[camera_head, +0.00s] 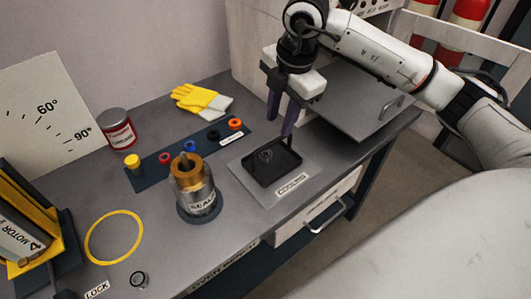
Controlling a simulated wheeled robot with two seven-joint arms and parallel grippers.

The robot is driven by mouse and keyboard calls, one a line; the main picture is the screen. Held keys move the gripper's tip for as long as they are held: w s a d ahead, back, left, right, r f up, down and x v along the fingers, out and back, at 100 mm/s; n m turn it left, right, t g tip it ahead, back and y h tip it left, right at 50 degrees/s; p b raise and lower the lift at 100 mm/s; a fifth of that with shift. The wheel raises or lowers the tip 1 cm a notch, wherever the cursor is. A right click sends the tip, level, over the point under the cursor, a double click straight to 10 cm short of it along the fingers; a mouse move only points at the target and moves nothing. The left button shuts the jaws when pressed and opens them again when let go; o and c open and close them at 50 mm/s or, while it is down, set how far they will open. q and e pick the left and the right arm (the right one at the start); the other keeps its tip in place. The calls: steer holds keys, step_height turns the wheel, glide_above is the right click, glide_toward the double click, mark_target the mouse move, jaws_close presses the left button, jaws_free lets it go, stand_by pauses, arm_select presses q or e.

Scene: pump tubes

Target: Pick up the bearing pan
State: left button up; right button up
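The bearing pan (279,172) is a shallow black rectangular tray lying flat on the grey mat (248,184) labelled COOLING. A dark ring, which looks like a bearing (265,155), lies in it. A small dark upright piece (290,143) shows at the pan's far right edge. My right gripper (281,124) points down over the far side of the pan. Its two purple fingers are apart, with nothing visible between them. The tips are close to the upright piece, but I cannot tell whether they touch it. My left gripper is not in view.
A metal cylinder with a brass top (191,184) stands left of the mat. Behind it are a dark strip with coloured rings (149,175), yellow gloves (196,99) and a red can (118,130). A grey raised plate (350,100) lies to the right. A yellow ring (114,213) marks clear bench.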

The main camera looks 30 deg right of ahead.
mark_target(274, 141)
steer(key=shift+s+f, duration=0.15)
steer(key=shift+f, duration=0.35)
steer(key=shift+s+f, duration=0.15)
steer(key=shift+f, duration=0.35)
steer(key=shift+w+a+f+p, duration=0.1)
steer(key=shift+w+a+f, duration=0.1)
steer(key=shift+f, duration=0.8)
steer(key=shift+w+a+f+p, duration=0.15)
steer(key=shift+w+f, duration=0.1)
steer(key=shift+f, duration=0.7)
steer(key=shift+w+a+f+p, duration=0.1)
steer(key=shift+w+a+f, duration=0.1)
steer(key=shift+f, duration=0.8)
steer(key=shift+r, duration=0.1)
jaws_close()
